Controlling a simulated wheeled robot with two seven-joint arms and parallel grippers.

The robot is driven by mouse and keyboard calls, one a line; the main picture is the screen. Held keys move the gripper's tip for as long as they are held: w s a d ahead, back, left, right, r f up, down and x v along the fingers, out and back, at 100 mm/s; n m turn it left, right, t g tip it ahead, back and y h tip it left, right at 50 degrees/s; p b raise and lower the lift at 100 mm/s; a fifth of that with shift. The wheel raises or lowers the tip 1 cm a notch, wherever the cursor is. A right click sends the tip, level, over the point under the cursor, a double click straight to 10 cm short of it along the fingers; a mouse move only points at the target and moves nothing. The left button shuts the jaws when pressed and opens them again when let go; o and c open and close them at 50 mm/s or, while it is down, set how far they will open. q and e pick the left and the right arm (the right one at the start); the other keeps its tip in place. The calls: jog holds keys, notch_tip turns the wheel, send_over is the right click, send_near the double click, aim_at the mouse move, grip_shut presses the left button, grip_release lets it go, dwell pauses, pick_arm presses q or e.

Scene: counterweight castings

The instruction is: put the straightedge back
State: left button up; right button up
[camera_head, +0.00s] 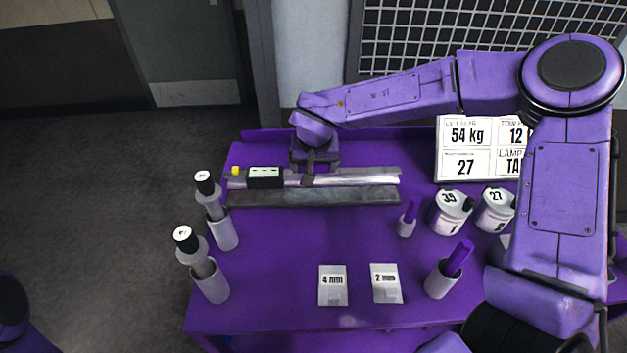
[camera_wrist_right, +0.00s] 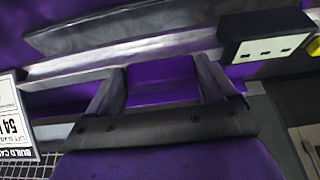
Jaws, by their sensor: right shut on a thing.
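The straightedge appears to be the long silver bar (camera_head: 360,179) lying left to right near the back of the purple table. In the right wrist view the silver bar (camera_wrist_right: 75,79) runs behind my fingertips. My right gripper (camera_head: 309,180) comes down on it left of its middle and is shut on it. In the right wrist view, my gripper's fingers (camera_wrist_right: 160,78) stand either side of a purple piece in front of the bar. A dark grey bar (camera_head: 320,197) lies parallel, just in front. I cannot tell whether the straightedge touches the table. My left gripper is out of view.
A black block (camera_head: 265,178) with a pale marked top sits at the bar's left end, beside a yellow piece (camera_head: 236,170). Two capped tools stand in holders on the left. White cups (camera_head: 449,214), cards (camera_head: 333,286) and a sign (camera_head: 466,150) occupy the right and front. The table centre is clear.

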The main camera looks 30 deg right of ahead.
jog(key=shift+w+f, duration=0.1)
jog(key=shift+f, duration=1.95)
jog(key=o, duration=1.4)
jog(key=shift+f, duration=0.1)
jog(key=shift+c, duration=0.2)
jog(key=v, duration=1.2)
